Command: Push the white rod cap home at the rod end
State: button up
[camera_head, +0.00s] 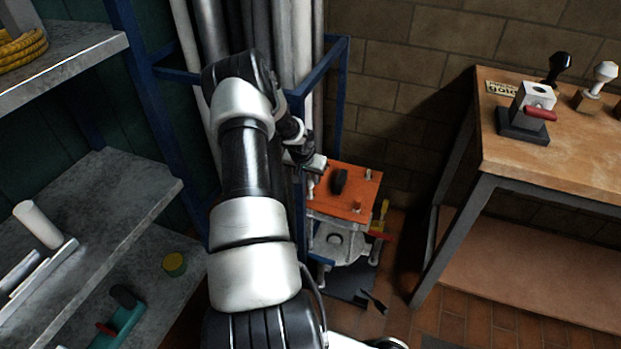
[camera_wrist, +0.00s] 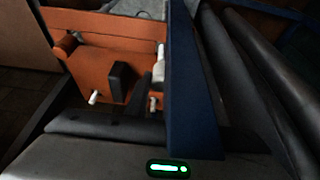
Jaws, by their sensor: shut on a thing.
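The orange plate (camera_head: 343,190) has a black handle (camera_head: 339,181) and pale rod ends near its corners; it also shows in the wrist view (camera_wrist: 92,62). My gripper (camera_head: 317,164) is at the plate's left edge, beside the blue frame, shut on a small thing. That thing is mostly hidden; it appears to be the white rod cap. In the wrist view a blue post (camera_wrist: 190,95) covers part of the fingers. Whether the cap touches or sits on a rod end cannot be told. A white rod end (camera_wrist: 93,98) shows clear of the gripper.
The blue frame (camera_head: 342,85) with tall grey pipes stands close around my arm. Grey shelves (camera_head: 95,195) are at left. A wooden bench (camera_head: 570,150) at right bears a metal block with a red handle (camera_head: 539,113) and knobs. Floor between rack and bench is partly clear.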

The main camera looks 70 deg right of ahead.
aim_at(310, 184)
jog(key=shift+f, duration=2.15)
jog(key=o, duration=1.1)
jog(key=p+v, duration=0.4)
jog(key=v, duration=1.3)
jog(key=shift+r, duration=0.2)
jog(key=shift+r, duration=0.1)
